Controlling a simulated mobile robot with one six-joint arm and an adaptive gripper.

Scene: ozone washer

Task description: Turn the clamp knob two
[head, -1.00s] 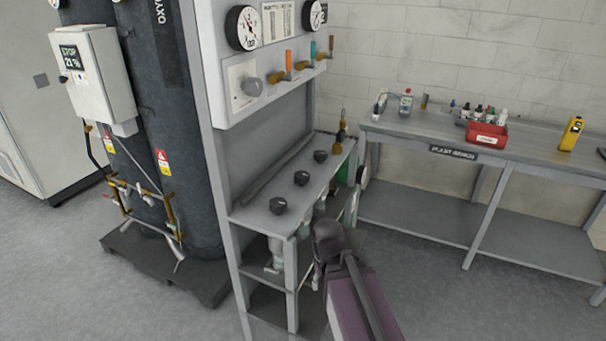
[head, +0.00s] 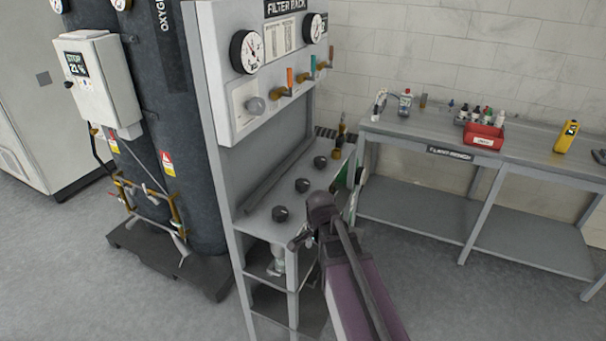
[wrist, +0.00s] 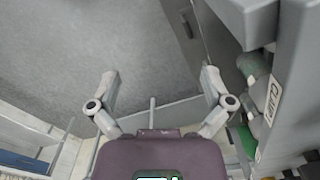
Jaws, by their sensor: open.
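Three black clamp knobs stand in a row on the grey shelf (head: 262,222) of the filter rack: a front one (head: 281,213), a middle one (head: 302,185) and a back one (head: 320,162). I cannot read any number on them; the middle one fits knob two by position. My gripper (head: 300,238) is at the shelf's right front edge, apart from the knobs, with my arm behind it. In the wrist view my gripper (wrist: 160,84) has its fingers spread, with nothing between them. The knobs do not show clearly there.
The rack's panel (head: 262,95) carries gauges and small levers above the shelf. Dark cylinders (head: 175,110) stand at the left. A bench (head: 400,130) with a red bin (head: 484,137) and bottles stands at the right. The floor (head: 420,265) between is clear.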

